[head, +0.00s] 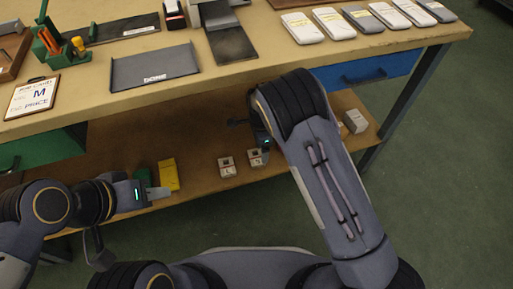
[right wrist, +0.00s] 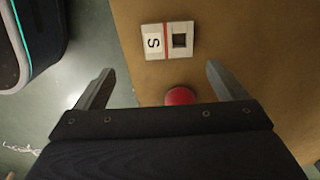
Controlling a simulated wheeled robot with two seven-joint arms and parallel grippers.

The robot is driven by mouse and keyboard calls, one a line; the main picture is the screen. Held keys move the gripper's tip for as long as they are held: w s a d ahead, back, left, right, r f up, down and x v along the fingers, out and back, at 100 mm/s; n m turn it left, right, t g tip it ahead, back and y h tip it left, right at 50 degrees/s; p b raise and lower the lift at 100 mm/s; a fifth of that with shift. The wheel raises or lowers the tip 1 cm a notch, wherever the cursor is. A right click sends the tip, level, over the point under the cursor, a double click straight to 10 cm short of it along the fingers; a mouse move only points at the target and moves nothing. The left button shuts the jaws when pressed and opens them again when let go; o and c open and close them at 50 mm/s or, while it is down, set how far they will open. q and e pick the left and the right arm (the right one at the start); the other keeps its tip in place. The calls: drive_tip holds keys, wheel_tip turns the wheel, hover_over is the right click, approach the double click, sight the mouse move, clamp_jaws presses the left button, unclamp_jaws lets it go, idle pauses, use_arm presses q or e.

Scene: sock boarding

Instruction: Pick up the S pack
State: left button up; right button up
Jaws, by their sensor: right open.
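The S pack (right wrist: 167,41) is a small white box with a red stripe, a dark square window and a letter S. In the right wrist view it lies on the brown shelf near the shelf's edge, beyond my right fingertips and touching neither. My right gripper (right wrist: 160,70) is open and empty. In the head view my right arm hides most of it. Two small packs, one (head: 227,168) at left and one (head: 257,157) at right, are on the lower shelf; I cannot tell which is S. My left gripper (head: 157,193) is by the shelf's front edge, its finger gap unclear.
A red round object (right wrist: 180,96) is between the right fingers' bases in view. A yellow box (head: 168,175) stands near my left gripper. A white box (head: 355,121) is farther right on the lower shelf (head: 205,190). The bench top (head: 240,85) overhangs the shelf.

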sight(256, 156)
drive_tip(key=shift+w+a+f, duration=0.1)
drive_tip(key=shift+w+f, duration=0.15)
drive_tip(key=shift+w, duration=0.1)
drive_tip(key=shift+w+f, duration=0.15)
drive_tip(key=shift+f, duration=0.15)
wheel_tip(256, 156, down, 2)
drive_tip(key=shift+a+f+b, duration=0.1)
drive_tip(key=shift+f+b, duration=0.15)
drive_tip(key=shift+b, duration=0.45)
drive_tip(key=f+b, duration=0.1)
drive_tip(key=f, duration=0.2)
drive_tip(key=f+b, duration=0.1)
drive_tip(key=shift+a+f+b, duration=0.35)
drive_tip(key=shift+f, duration=0.05)
use_arm(q)
drive_tip(key=f, duration=0.2)
drive_tip(key=w+f, duration=0.1)
drive_tip(key=f, duration=0.1)
use_arm(e)
drive_tip(key=shift+r, duration=0.1)
drive_tip(key=c, duration=1.1)
